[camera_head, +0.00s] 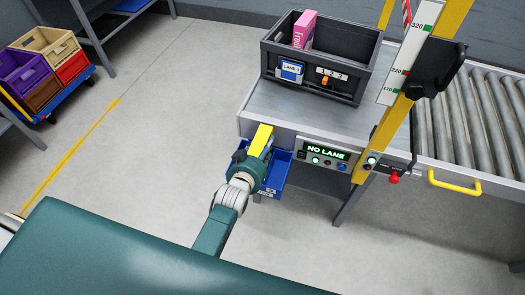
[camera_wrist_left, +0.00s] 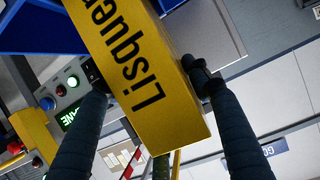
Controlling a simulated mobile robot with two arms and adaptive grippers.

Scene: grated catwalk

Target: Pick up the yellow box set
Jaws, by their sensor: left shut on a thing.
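The yellow box (camera_head: 261,139) is between the fingers of my left gripper (camera_head: 250,158), beside the left front edge of the metal table. In the left wrist view, the yellow box (camera_wrist_left: 150,95) fills the middle, tilted, with dark lettering on its face. The fingers of my left gripper (camera_wrist_left: 147,80) press on its two sides, shut on it. The blue drawer or tray (camera_head: 273,178) lies just below and behind the gripper, partly hidden by my arm. My right gripper is in neither view.
A dark grey crate (camera_head: 268,63) with a pink box (camera_head: 304,31) stands on the metal table (camera_head: 245,97). A yellow post (camera_head: 387,135) and a roller conveyor (camera_head: 465,120) are to the right. A panel (camera_head: 327,157) reads "NO LANE". A cart with colored crates stands far left; floor between is clear.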

